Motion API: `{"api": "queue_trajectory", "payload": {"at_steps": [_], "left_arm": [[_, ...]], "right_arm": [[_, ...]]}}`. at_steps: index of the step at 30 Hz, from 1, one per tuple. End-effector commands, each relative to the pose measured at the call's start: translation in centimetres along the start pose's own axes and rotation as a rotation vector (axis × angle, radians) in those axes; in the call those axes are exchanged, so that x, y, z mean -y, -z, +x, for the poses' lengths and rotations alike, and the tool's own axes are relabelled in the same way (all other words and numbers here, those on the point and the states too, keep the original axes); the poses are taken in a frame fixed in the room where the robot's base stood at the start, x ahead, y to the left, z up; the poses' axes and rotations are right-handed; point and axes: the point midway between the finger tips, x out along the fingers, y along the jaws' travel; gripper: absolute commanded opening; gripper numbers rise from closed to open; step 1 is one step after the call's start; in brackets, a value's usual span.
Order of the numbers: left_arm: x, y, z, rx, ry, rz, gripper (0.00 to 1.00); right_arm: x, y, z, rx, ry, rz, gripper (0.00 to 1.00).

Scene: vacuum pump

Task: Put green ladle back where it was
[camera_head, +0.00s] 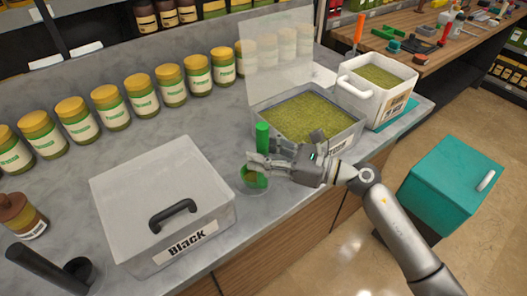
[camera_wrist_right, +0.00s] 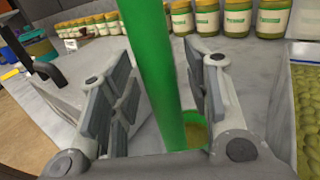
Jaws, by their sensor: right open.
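The green ladle (camera_head: 262,136) stands with its handle upright on the counter, in front of the open bin of green grain. Its cup (camera_head: 254,176) seems to sit in a small clear dish, with some contents showing. My right gripper (camera_head: 267,156) is at the handle. In the right wrist view, the green handle (camera_wrist_right: 152,70) passes between the two spread fingers of the gripper (camera_wrist_right: 160,58), with a gap visible beside the right finger. The ladle's cup (camera_wrist_right: 195,130) shows below, partly hidden by the handle and finger. My left gripper is in neither view.
A closed white bin labelled Black (camera_head: 150,190) stands left of the ladle. The open grain bin (camera_head: 348,140) is behind my gripper, its clear lid raised. A white handled bin (camera_head: 362,110) is right of it. Several jars (camera_head: 110,108) line the wall. A black ladle (camera_head: 38,264) is front left.

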Motion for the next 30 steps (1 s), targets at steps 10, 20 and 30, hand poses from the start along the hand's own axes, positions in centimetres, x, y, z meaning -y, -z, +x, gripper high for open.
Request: {"api": "queue_trajectory", "payload": {"at_steps": [10, 20, 30], "left_arm": [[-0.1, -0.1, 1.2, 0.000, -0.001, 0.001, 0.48], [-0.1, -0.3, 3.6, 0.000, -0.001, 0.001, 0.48], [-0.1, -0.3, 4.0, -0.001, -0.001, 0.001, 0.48]], "right_arm": [[0.0, 0.2, -3.3, -0.004, 0.002, -0.003, 0.45], [0.0, 0.2, -10.0, -0.003, 0.001, 0.000, 0.45], [0.0, -0.3, -12.1, 0.000, -0.001, 0.000, 0.45]]}}
